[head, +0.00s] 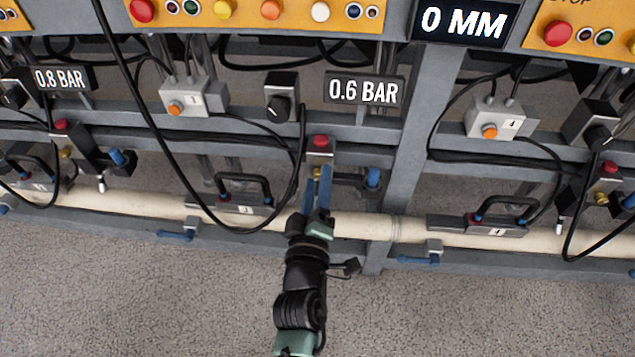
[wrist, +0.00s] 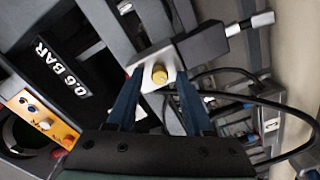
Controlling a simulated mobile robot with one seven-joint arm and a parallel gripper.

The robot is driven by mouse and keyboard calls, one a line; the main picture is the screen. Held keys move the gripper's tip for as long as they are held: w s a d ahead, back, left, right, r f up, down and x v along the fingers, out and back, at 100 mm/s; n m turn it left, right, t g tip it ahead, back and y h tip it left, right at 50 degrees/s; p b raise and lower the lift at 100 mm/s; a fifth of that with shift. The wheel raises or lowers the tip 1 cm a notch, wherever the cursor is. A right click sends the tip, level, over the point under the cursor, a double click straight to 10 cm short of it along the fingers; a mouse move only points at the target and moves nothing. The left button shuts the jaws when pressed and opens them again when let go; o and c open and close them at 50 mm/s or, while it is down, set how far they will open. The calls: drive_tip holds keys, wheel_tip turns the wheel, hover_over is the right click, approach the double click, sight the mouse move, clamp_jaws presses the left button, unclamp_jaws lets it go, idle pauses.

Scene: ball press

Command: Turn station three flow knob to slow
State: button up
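A small yellow knob (wrist: 159,76) sits on a pale metal bracket (wrist: 152,62) in the wrist view. In the head view the bracket, with its red cap (head: 320,142), is under the 0.6 BAR display (head: 363,91), and my gripper mostly hides the knob. My gripper (head: 319,178) is open, its two blue fingers pointing at the bracket. In the wrist view the knob shows in the gap between the fingertips (wrist: 158,83); I cannot tell whether they touch it. A black knob (head: 281,104) is on a grey box left of the display. No slow marking is readable.
A blue-handled valve (head: 373,177) is close on the right of my fingers. A black cable (head: 170,140) loops down on the left. A cream pipe (head: 360,224) runs below, in front of a grey frame (head: 408,140). The floor in front is clear.

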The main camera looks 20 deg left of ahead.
drive_tip(key=shift+s, duration=0.1)
drive_tip(key=p+v, duration=0.2)
drive_tip(key=v, duration=1)
drive_tip(key=shift+s, duration=0.4)
drive_tip(key=shift+d, duration=0.15)
